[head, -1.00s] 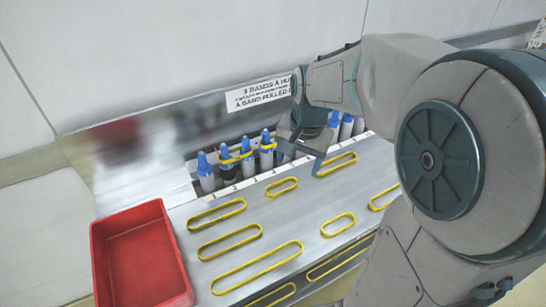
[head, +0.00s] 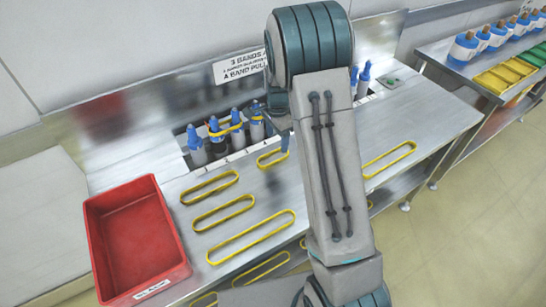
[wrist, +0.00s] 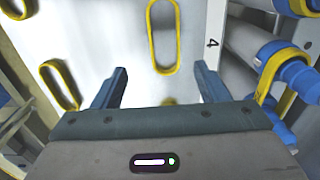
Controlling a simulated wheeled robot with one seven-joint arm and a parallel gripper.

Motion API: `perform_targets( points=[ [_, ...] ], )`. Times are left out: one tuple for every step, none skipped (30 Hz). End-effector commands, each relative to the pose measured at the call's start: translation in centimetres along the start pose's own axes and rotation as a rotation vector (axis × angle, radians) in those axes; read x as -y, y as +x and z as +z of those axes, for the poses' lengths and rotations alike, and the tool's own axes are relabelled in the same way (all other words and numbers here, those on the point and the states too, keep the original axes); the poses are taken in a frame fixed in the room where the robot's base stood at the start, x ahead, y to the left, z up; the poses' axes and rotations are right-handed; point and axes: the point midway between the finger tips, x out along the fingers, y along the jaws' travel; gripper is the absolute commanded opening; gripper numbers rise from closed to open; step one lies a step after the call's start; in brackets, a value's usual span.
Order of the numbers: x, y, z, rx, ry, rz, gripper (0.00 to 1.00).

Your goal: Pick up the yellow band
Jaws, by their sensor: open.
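Several yellow bands lie flat on the steel table; a short one (head: 273,165) is just below my gripper (head: 277,128) in the head view. In the wrist view, my open, empty gripper (wrist: 158,82) has its fingers spread, and a yellow band (wrist: 179,35) lies on the table beyond and between the fingertips. Another band (wrist: 47,84) lies left of the left finger, and one is partly hidden behind the gripper body. I cannot tell which band the task means. Longer bands (head: 252,252) lie nearer the front of the table. My arm hides part of the table.
Blue-capped bottles (head: 197,148) stand in a row at the table's back, with a yellow band (head: 226,130) around some of them. A red tray (head: 180,238) sits at the left. A second table (head: 470,72) with bottles and colored bins is at right.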

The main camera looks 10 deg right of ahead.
Motion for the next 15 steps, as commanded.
perform_targets(
  points=[
    [-0.1, 0.8, 0.0, 0.002, 0.000, 0.004, 0.67],
    [0.0, 1.3, 0.0, 0.002, 0.000, 0.003, 0.67],
    [0.0, 1.8, 0.0, 0.002, 0.000, 0.003, 0.67],
    [0.0, 2.1, 0.0, 0.001, 0.000, 0.002, 0.67],
    [0.0, 2.3, 0.0, 0.001, 0.000, 0.000, 0.67],
    [0.0, 2.5, 0.0, 0.001, 0.001, 0.000, 0.67],
    [0.0, 2.7, 0.0, 0.001, 0.000, 0.000, 0.67],
    [0.0, 2.8, 0.0, 0.001, 0.000, 0.000, 0.67],
    [0.1, 3.0, 0.0, 0.001, 0.000, 0.001, 0.67],
    [0.1, 3.2, 0.1, 0.001, 0.000, 0.001, 0.67],
    [0.2, 3.4, 0.1, 0.001, 0.000, 0.001, 0.67],
    [0.3, 3.8, 0.2, 0.001, 0.000, 0.002, 0.67],
    [0.3, 4.2, 0.2, 0.002, 0.000, 0.003, 0.67],
    [0.4, 4.6, 0.3, 0.002, 0.000, 0.003, 0.67],
    [0.6, 5.1, 0.4, 0.002, 0.000, 0.003, 0.67]
  ],
)
